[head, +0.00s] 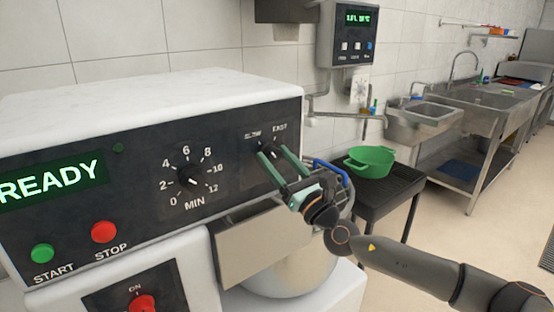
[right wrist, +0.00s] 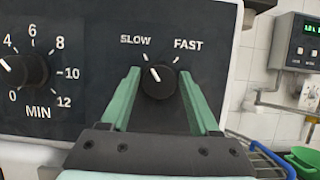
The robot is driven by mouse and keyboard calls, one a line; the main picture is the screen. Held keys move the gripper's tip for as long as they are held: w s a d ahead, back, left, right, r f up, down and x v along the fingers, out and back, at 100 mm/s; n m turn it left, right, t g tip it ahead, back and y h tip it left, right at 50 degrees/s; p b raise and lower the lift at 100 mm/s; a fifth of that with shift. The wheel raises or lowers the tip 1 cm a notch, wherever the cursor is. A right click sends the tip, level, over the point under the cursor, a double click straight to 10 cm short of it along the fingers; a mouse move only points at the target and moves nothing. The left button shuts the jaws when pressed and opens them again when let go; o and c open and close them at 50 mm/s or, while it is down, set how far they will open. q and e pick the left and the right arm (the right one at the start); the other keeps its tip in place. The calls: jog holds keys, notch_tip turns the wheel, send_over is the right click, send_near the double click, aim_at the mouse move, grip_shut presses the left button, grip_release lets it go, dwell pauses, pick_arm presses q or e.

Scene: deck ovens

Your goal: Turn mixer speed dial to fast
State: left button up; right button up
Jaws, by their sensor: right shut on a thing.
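The mixer speed dial (right wrist: 158,84) is a round black knob with a white pointer on the dark control panel, between the printed words SLOW and FAST. Its white pointer tilts up and left, toward SLOW. My right gripper (right wrist: 159,72) has its two green fingers on either side of the dial and is shut on it. In the head view my right gripper (head: 270,152) reaches the panel's right end from the lower right, and its fingers mostly hide the dial there. My left gripper is not in view.
Left of the dial are the minute timer knob (head: 190,180), the red stop button (head: 104,232) and the green start button (head: 42,253). The mixer bowl (head: 285,275) is below my right gripper. A green pot (head: 370,162) stands on a dark table (head: 405,182) to the right.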

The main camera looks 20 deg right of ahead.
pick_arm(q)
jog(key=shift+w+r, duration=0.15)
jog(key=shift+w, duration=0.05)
pick_arm(e)
jog(key=shift+c, duration=0.8)
